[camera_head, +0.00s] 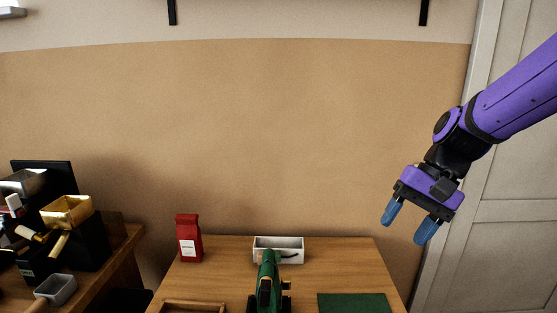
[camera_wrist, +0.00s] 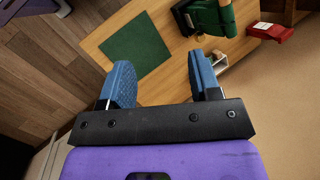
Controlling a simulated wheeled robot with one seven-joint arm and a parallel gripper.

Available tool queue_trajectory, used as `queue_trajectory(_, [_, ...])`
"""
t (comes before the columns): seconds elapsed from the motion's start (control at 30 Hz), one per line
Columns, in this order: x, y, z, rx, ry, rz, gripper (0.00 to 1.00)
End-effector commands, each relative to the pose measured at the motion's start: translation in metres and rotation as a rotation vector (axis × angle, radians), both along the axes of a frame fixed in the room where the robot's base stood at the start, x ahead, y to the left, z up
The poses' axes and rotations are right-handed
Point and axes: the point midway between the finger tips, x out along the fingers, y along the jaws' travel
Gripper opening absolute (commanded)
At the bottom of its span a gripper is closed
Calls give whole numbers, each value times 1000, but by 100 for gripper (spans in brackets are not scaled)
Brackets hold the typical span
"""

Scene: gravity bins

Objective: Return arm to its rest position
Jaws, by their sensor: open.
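My purple arm comes in from the right in the head view. My gripper (camera_head: 408,221) has two blue fingers that are apart, with nothing between them. It hangs in the air above and to the right of the wooden table (camera_head: 345,262), near the door. In the wrist view my gripper (camera_wrist: 162,83) is also open and empty, and the table's corner and the floor show beyond the fingers.
On the table are a red bag (camera_head: 189,240), a white bin (camera_head: 291,244), a green machine (camera_head: 268,282) and a green mat (camera_head: 354,303). A side table at left holds gravity bins (camera_head: 82,235) and a metal scoop (camera_head: 57,289). A white door (camera_head: 510,200) stands at right.

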Motion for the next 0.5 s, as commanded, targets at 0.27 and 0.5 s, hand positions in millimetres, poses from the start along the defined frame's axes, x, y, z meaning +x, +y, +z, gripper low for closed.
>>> queue_trajectory(0.27, [-47,-26,37,-178,-230,93,57])
queue_trajectory(0.5, [-85,-50,61,-330,-423,158,57])
